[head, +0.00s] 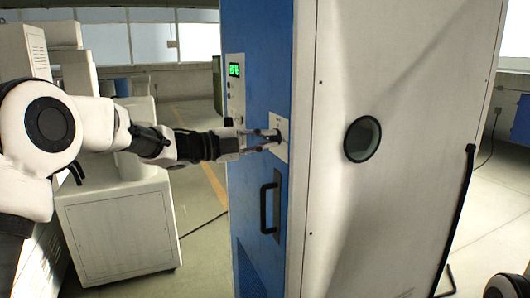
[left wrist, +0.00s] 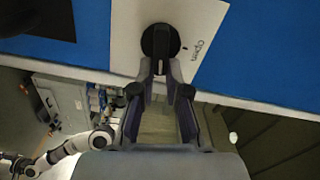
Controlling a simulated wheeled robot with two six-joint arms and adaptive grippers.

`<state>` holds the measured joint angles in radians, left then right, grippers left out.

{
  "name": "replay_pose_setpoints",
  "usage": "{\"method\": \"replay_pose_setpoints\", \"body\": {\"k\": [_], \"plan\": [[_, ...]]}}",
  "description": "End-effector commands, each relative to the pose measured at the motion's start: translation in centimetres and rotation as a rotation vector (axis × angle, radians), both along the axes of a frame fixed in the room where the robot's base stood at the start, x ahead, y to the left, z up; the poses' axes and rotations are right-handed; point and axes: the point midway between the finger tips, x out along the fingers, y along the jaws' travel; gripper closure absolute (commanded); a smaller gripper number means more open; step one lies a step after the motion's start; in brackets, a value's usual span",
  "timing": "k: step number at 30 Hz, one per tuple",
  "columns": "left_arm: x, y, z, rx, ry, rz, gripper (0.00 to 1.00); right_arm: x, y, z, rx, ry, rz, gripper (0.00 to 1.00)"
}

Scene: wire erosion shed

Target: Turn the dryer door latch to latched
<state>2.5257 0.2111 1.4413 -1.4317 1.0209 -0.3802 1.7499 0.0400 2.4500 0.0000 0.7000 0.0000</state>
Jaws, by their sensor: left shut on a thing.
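The dryer is a tall cabinet with a blue front (head: 258,90) and a white side panel. Its door latch is a black round knob (left wrist: 160,40) with a raised bar, on a white plate (head: 283,152). The word "Open" is printed beside the knob, seen sideways in the left wrist view. My left gripper (head: 272,139) reaches in from the left and is shut on the latch's bar; its fingertips also show in the left wrist view (left wrist: 160,68). The fingers hide part of the bar. My right gripper is not in view.
A black door handle (head: 269,206) stands out below the latch plate. A control panel with a green display (head: 235,70) is above left. The white side panel has a round dark port (head: 362,138). White machines stand at the left; open floor lies behind.

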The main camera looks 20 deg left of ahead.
Motion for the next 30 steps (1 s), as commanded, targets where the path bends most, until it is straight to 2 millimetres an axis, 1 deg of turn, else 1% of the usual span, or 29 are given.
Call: {"method": "replay_pose_setpoints", "body": {"k": [1,9,15,28,29,30], "plan": [[0.0,0.0,-0.6,0.020,-0.026,-0.001,1.00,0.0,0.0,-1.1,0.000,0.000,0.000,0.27],[-0.1,-0.1,-0.6,0.106,-0.134,0.000,1.00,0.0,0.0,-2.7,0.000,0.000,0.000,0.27],[0.0,-0.1,-0.6,0.133,-0.167,-0.001,1.00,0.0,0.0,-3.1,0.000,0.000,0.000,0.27],[-0.1,-0.1,-0.6,0.139,-0.172,-0.002,1.00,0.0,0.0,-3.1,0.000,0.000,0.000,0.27],[-0.1,-0.1,-0.6,0.139,-0.171,-0.002,0.75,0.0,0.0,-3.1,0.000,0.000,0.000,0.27],[0.0,-0.1,-0.6,0.139,-0.171,-0.002,0.61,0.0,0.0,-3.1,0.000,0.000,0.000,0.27]]}}
